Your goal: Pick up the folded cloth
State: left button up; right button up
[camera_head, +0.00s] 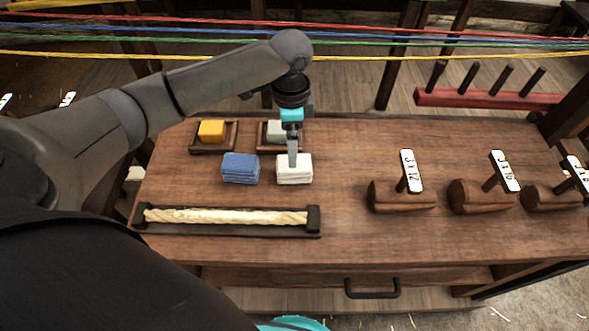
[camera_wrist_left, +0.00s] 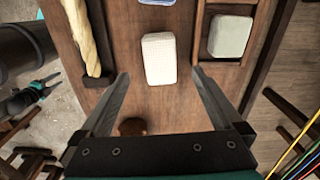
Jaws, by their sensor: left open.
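A white folded cloth (camera_head: 294,169) lies on the wooden workbench, right of a blue folded cloth (camera_head: 240,168). My left gripper (camera_head: 293,159) points down at the white cloth. In the left wrist view its fingers (camera_wrist_left: 160,73) are spread and empty, and the white cloth (camera_wrist_left: 160,58) lies ahead of the gap between them. The blue cloth (camera_wrist_left: 157,2) is cut off at that view's top edge. A small dark part with teal, seemingly my right gripper (camera_wrist_left: 40,90), shows at the left of the wrist view; its jaws are too small to read.
Behind the cloths, wooden trays hold a yellow block (camera_head: 212,130) and a pale grey block (camera_head: 277,131). A rope length lies in a dark holder (camera_head: 314,222) in front. Coloured strands (camera_head: 440,42) cross behind the bench.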

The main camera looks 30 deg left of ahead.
pick_arm(q)
notch_tip(320, 180, down, 4)
jog(key=shift+r+b, duration=0.25)
jog(key=shift+b, duration=0.1)
notch_tip(320, 180, down, 5)
jog(key=shift+b, duration=0.8)
jog(key=c, duration=1.4)
jog(key=shift+r, duration=0.2)
notch_tip(320, 180, up, 20)
jog(key=p, duration=0.5)
jog(key=shift+f, duration=0.1)
